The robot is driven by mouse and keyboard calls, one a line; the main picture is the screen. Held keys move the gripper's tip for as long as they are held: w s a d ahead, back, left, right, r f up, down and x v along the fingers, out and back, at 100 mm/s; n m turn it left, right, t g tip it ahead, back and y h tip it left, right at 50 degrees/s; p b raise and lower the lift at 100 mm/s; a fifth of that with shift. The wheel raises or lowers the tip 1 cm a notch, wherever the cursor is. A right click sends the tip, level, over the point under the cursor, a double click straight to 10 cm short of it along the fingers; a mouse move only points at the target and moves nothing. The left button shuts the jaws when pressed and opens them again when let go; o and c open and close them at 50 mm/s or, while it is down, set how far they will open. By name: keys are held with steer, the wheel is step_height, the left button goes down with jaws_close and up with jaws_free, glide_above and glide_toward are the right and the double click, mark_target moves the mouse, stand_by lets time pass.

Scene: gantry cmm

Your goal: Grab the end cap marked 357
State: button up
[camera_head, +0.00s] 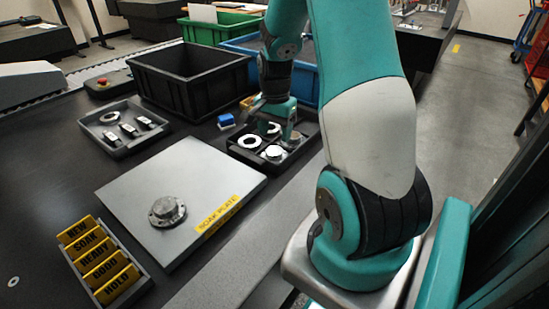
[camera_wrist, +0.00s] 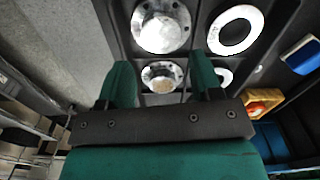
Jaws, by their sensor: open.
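A dark parts tray (camera_head: 246,160) holds metal end caps and pale rings. In the wrist view, one domed metal cap (camera_wrist: 160,30) lies beyond my fingertips, and another metal cap (camera_wrist: 162,77) shows between my fingers, partly hidden by my gripper. No marking 357 can be read on either. My gripper (camera_wrist: 161,65) is open and empty, pointing down over the tray; it also shows in the head view (camera_head: 275,127). Two pale rings, a larger one (camera_wrist: 235,30) and a partly hidden one (camera_wrist: 223,75), lie to the right in the wrist view.
A black bin (camera_head: 190,85) and a blue bin (camera_head: 242,42) stand behind the tray. A small blue block (camera_head: 226,121) lies beside it. A grey soak plate (camera_head: 135,190) with a flanged metal part (camera_head: 167,211), a label rack (camera_head: 135,295) and another parts tray (camera_head: 120,150) are left.

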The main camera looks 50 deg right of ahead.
mark_target(275, 150)
steer(key=shift+w+f+b, duration=0.1)
steer(key=shift+f+b, duration=0.35)
steer(key=shift+f, duration=2.75)
steer(key=shift+c, duration=0.4)
steer(key=c, duration=0.6)
steer(key=shift+r, duration=0.1)
